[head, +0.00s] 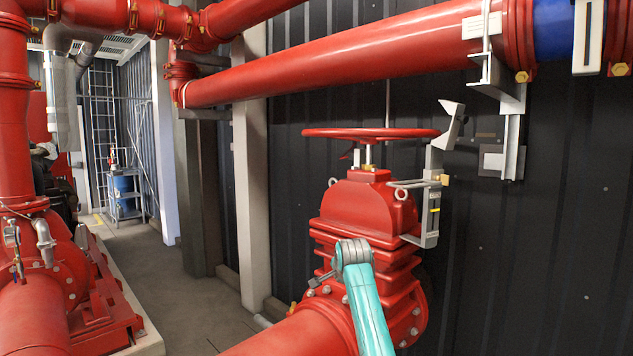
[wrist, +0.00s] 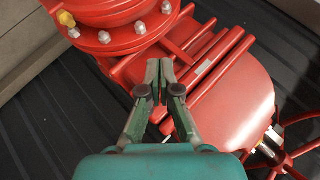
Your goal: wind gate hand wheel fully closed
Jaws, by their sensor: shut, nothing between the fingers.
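The red gate hand wheel (head: 370,132) lies level on top of the red gate valve (head: 362,205), on an upright stem. Part of a red spoked wheel, apparently the same one, shows at the lower right of the wrist view (wrist: 288,158), cut off by the edge. My gripper (wrist: 160,68) is shut and empty in front of the ribbed red valve body (wrist: 235,85). It is well apart from the wheel. In the head view my teal arm ends in front of the valve, below the wheel; the fingers are too small there to make out clearly.
A grey bracket (head: 432,208) stands on the valve's right side, its angled top close to the wheel rim. A big red pipe (head: 340,62) runs above. The dark ribbed wall (head: 560,230) is behind. Red pump piping (head: 35,315) stands left; the floor (head: 185,295) between is clear.

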